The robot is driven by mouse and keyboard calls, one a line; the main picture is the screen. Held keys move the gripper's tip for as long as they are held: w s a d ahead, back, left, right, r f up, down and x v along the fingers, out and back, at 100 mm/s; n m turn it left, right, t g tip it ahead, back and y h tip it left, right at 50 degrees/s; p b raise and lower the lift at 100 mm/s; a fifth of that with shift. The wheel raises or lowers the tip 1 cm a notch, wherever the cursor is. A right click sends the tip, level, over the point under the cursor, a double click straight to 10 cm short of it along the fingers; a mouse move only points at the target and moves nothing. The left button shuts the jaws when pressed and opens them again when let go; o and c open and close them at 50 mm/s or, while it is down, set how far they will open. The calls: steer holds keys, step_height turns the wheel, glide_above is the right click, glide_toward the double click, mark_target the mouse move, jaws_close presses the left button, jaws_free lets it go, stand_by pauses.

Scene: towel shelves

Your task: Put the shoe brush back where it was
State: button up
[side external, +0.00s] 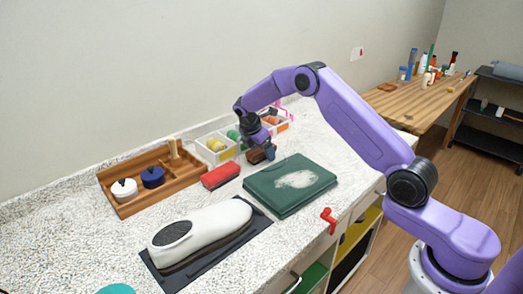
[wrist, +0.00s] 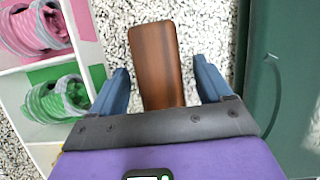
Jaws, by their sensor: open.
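The shoe brush appears to be the brown wooden block (wrist: 156,62), which lies on the speckled counter; no bristles show. In the side view it is a small brown shape (side external: 256,156) partly hidden by my gripper (side external: 268,150). In the wrist view my gripper (wrist: 163,80) is open, with one blue finger on each side of the block's near part. Gaps show between the block and both fingers. The wooden tray (side external: 126,208) at the left holds a white tin, a dark blue tin and a small upright wooden piece.
A red box-like item (side external: 220,175) lies left of the block. A white shoe (side external: 200,232) rests on a dark mat (side external: 172,284).

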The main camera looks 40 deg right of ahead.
steer(key=v, duration=1.2)
steer(key=s+a+r+m+y, duration=0.1)
steer(key=s+a+r, duration=0.3)
steer(key=s+a, duration=0.4)
steer(key=s+a+r+m+y, duration=0.1)
steer(key=s+a+y, duration=0.15)
steer(key=s, duration=0.95)
steer(key=s+a+m+y, duration=0.1)
steer(key=s+a+m, duration=0.15)
steer(key=s, duration=1.05)
steer(key=s+d+f, duration=0.1)
steer(key=s+d, duration=0.1)
steer(key=s, duration=0.4)
steer(key=s+d+f, duration=0.1)
steer(key=s+d, duration=0.1)
steer(key=s, duration=0.5)
steer(key=shift+d+f+m, duration=0.25)
steer(key=shift+d+m, duration=0.1)
steer(key=shift+m, duration=0.1)
